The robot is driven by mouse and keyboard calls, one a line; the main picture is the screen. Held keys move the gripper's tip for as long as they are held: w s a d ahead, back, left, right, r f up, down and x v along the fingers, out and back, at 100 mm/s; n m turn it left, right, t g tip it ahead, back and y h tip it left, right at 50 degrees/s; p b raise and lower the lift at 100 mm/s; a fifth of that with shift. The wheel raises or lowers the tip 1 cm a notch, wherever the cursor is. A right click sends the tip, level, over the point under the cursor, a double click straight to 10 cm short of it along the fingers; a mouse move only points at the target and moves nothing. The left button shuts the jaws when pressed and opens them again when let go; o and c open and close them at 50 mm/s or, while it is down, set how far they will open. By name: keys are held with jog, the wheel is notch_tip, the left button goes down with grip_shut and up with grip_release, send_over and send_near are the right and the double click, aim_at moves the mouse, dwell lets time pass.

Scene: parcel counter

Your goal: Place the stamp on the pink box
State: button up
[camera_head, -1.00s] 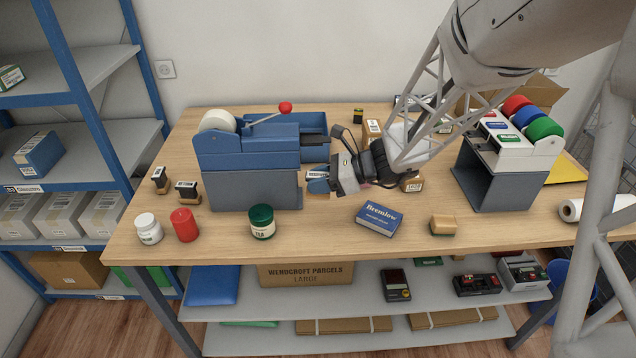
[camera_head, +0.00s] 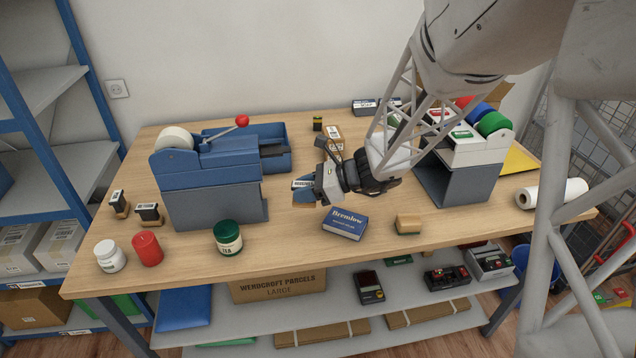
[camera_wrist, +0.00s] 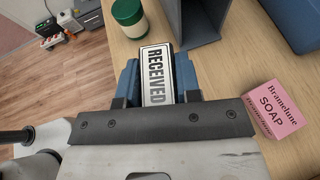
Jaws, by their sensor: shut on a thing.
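My gripper (camera_head: 304,191) is shut on a stamp. The stamp (camera_wrist: 156,75) has a white label reading RECEIVED and sits between the blue finger pads in the wrist view. In the head view the stamp's label (camera_head: 302,183) shows at the fingertips, above the table. The pink box (camera_wrist: 274,108), marked Bramelune SOAP, lies on the table to the right of the gripper in the wrist view, apart from the held stamp. I cannot make out the pink box in the head view, where my gripper and arm cover part of the table. The stamp's underside is hidden.
A blue Bremlow box (camera_head: 345,223) and a tan block (camera_head: 408,224) lie near the front edge. A blue-grey dispenser (camera_head: 210,185) stands left, with a green-lidded jar (camera_head: 228,237) and red candle (camera_head: 147,249) before it. A label-roll stand (camera_head: 455,170) is right.

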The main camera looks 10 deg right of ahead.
jog(key=d+m+t, duration=0.2)
jog(key=d, duration=0.5)
jog(key=shift+s+d+f+h, duration=0.2)
jog(key=shift+f+h, duration=0.1)
jog(key=shift+f, duration=0.15)
jog(key=shift+w, duration=0.15)
jog(key=w, duration=0.5)
jog(key=w+f, duration=0.1)
jog(key=w, duration=0.9)
jog(key=shift+w+a+f, duration=0.25)
jog(key=shift+w+a, duration=0.1)
jog(key=shift+a, duration=0.05)
jog(key=shift+f, duration=1.75)
jog(key=shift+f, duration=0.1)
jog(key=o, duration=0.9)
jog(key=shift+d, duration=0.1)
